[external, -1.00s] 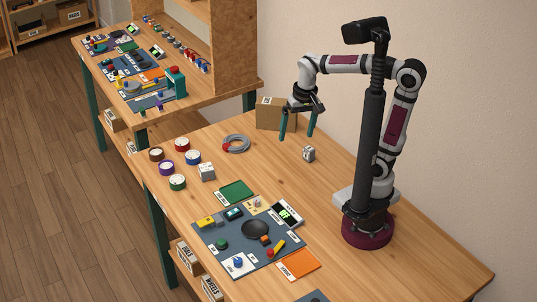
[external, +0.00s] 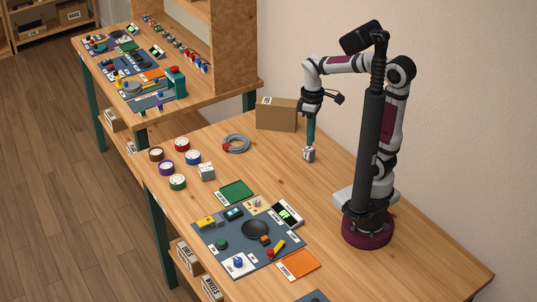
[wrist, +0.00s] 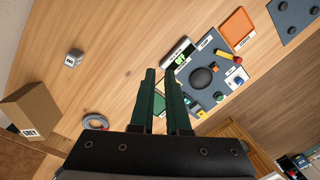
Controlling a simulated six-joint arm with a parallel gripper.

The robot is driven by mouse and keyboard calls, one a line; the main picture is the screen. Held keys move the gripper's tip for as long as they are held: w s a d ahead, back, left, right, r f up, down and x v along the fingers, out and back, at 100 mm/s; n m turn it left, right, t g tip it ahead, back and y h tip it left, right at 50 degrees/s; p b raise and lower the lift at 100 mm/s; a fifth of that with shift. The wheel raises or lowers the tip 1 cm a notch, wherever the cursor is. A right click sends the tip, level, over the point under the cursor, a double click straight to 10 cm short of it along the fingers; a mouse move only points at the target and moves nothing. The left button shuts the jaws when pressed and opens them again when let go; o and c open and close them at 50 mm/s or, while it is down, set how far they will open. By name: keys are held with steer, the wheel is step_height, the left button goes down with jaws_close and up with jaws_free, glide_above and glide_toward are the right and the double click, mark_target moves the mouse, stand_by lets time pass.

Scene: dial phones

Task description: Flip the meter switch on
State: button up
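The meter (external: 288,212) is a small black-and-white box with a lit green display, at the right back edge of the grey-blue panel (external: 212,240). In the wrist view the meter (wrist: 178,52) lies beyond my fingertips, and its green display appears to read OFF. I cannot make out its switch lever. My gripper (external: 310,142) points down over the table, behind the panel and well apart from the meter. In the wrist view the two green fingers (wrist: 160,72) have a narrow empty gap between them.
A small grey cube (external: 309,154) stands near my fingers in the external view, but far left of them in the wrist view. Bare wood lies between gripper and panel.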

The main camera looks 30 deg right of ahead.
steer(key=w+a+n, duration=0.2)
steer(key=a+n, duration=0.1)
steer(key=n, duration=0.1)
steer(key=w+a+f+n+h, duration=0.1)
steer(key=w+a+n, duration=0.1)
steer(key=a+n, duration=0.1)
steer(key=w+a+n, duration=0.2)
steer(key=a+n, duration=0.2)
steer(key=n, duration=0.1)
steer(key=shift+w+f, duration=0.25)
steer(key=shift+w, duration=0.05)
jaws_close()
steer(key=n+h, duration=0.1)
steer(key=n, duration=0.9)
glide_above(236, 210)
steer(key=d, duration=0.3)
step_height(236, 210, down, 4)
steer(key=a+f+n+t, duration=0.1)
steer(key=a+f+n, duration=0.2)
steer(key=a+n, duration=0.3)
steer(key=shift+a+n+h, duration=0.2)
steer(key=shift+n+h, duration=0.1)
steer(key=shift+h, duration=0.1)
steer(key=d+f, duration=0.1)
steer(key=f, duration=0.3)
steer(key=d+f, duration=0.1)
steer(key=f, duration=0.8)
steer(key=shift+d+f, duration=0.3)
steer(key=shift+d, duration=0.1)
